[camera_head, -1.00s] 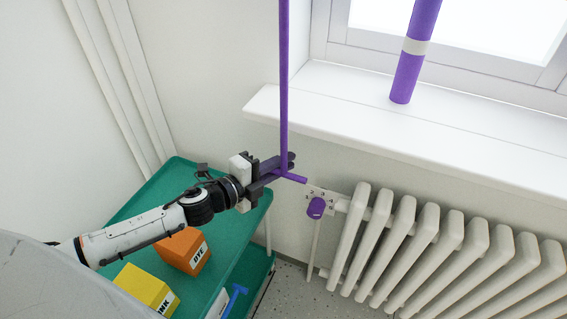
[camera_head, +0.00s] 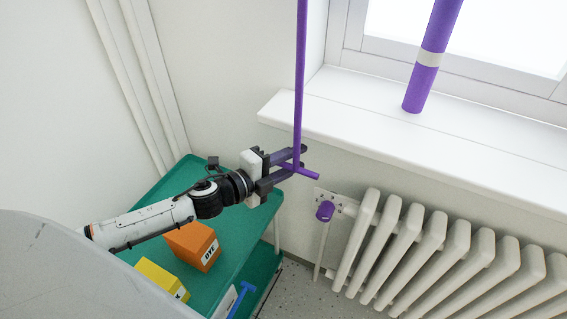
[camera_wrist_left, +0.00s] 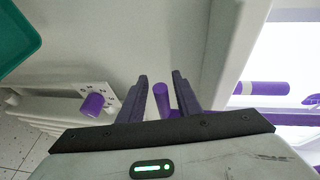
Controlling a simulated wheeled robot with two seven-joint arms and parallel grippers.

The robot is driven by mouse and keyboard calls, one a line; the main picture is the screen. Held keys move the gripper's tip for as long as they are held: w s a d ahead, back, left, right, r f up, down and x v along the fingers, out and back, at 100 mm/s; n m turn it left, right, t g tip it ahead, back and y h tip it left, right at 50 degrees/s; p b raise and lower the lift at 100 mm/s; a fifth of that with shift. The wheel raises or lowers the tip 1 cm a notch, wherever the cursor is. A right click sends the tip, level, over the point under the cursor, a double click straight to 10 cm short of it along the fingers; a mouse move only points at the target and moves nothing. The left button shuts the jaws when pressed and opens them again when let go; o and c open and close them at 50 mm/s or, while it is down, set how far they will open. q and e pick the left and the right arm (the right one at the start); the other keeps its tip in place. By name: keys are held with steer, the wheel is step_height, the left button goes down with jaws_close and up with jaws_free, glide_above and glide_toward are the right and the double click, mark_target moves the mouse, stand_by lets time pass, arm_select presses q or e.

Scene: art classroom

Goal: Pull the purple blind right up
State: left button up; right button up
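A thin purple rod (camera_head: 300,80) hangs down in the head view and ends in a short purple crossbar handle (camera_head: 309,173). The blind itself is not in view. My left gripper (camera_head: 290,165) is at the lower end of the rod, its dark fingers apart on either side of the handle. In the left wrist view the handle (camera_wrist_left: 162,98) sits between the two spread fingers (camera_wrist_left: 160,92), with a gap visible on each side. My right gripper is in neither view.
A purple tube with a pale band (camera_head: 430,58) stands on the white windowsill (camera_head: 350,110). Below are a radiator (camera_head: 430,235) and a purple valve knob (camera_head: 325,210). A green trolley (camera_head: 230,225) carries an orange DYE box (camera_head: 190,245) and a yellow box (camera_head: 160,277).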

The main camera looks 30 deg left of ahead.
arm_select(q)
steer(key=v, duration=1)
steer(key=shift+b, duration=0.4)
